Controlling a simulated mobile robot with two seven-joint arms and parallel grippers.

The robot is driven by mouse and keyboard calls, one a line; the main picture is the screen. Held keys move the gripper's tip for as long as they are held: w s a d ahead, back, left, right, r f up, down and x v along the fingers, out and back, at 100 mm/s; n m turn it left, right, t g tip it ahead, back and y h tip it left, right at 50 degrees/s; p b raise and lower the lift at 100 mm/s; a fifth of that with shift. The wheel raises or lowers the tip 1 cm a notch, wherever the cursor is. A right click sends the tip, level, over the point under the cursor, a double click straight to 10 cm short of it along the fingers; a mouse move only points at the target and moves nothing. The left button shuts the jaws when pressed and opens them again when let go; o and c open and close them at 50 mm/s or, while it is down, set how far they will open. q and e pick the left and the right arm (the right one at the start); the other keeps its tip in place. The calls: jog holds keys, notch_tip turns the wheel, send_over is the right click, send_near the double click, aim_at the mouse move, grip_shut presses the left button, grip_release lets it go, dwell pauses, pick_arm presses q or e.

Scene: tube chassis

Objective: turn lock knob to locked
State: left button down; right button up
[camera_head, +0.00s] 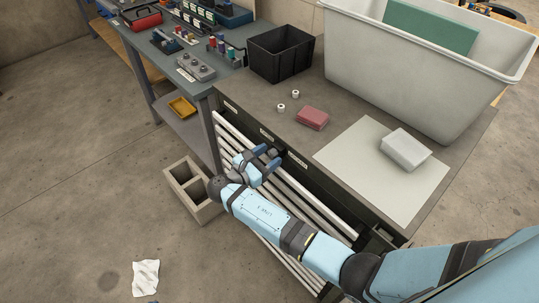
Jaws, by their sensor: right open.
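My right gripper (267,153) is open in front of the upper edge of the dark tube chassis (315,178), with its fingers pointing toward the panel. The chassis has several long pale tubes (305,204) running along its front and small white labels (297,160) on its upper strip. A small dark shape shows by the fingertips; I cannot tell whether it is the lock knob or part of the gripper. I cannot make out the knob or its position, or whether the fingers touch anything. My left gripper is not in view.
On the top stand a black bin (281,54), a large white tub (400,75), a red block (312,118) and a white block (406,148) on a pale sheet (362,165). A concrete block (182,196) and crumpled paper (146,278) lie on the otherwise open floor at left.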

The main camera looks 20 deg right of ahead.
jog(key=c, duration=0.9)
jog(key=shift+m, duration=2.2)
jog(key=shift+c, duration=0.2)
jog(key=o, duration=0.9)
jog(key=shift+o, duration=0.2)
jog(key=shift+n, duration=0.3)
